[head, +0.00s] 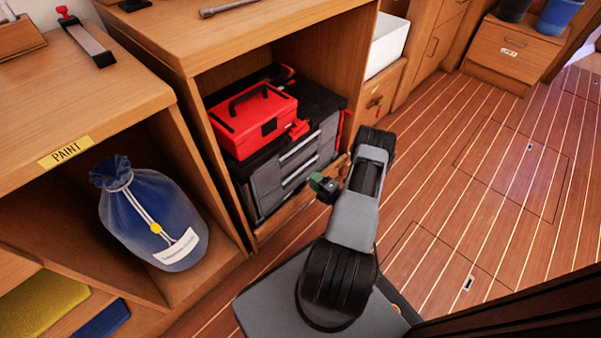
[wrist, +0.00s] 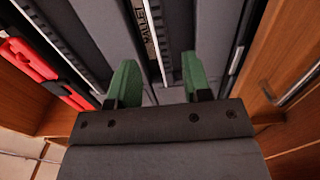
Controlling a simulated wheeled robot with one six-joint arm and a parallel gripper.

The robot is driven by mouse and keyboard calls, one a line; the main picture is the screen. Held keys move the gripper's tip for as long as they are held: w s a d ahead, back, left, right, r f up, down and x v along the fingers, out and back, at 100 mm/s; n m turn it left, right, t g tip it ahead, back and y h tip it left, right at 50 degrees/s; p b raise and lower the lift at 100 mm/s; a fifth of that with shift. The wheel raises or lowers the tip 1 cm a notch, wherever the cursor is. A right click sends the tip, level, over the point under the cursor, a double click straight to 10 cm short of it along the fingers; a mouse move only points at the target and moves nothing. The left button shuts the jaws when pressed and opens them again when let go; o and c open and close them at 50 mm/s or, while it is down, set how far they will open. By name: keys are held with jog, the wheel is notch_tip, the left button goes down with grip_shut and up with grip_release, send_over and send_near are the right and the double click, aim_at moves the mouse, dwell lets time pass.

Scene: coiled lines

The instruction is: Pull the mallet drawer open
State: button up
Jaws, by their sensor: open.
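The mallet drawer (wrist: 178,45) is a grey drawer front with a small "MALLET" label (wrist: 149,28) on its metal pull strip, running up and down in the wrist view. It lies between two other drawer fronts of the grey tool chest (head: 267,187), and looks shut. My gripper (wrist: 158,80) is open, with green fingers on either side of the pull strip and nothing between them. I cannot tell whether the fingertips touch the drawer front. In the head view my gripper (head: 324,186) is in front of the chest, and the label is too small to read.
The chest stands inside a wooden cabinet bay, with a red toolbox (head: 253,120) on top. A wooden side (wrist: 262,85) is close to my right finger in the wrist view. A blue bag (head: 150,212) sits in the left bay. The plank floor (head: 480,165) at right is clear.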

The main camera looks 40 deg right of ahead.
aim_at(302, 171)
jog(key=w, duration=0.2)
jog(key=w+a+b, duration=0.1)
jog(key=w, duration=0.2)
jog(key=w+b, duration=0.1)
jog(key=w, duration=0.1)
jog(key=shift+w+a, duration=0.15)
jog(key=shift+w, duration=0.15)
grip_shut()
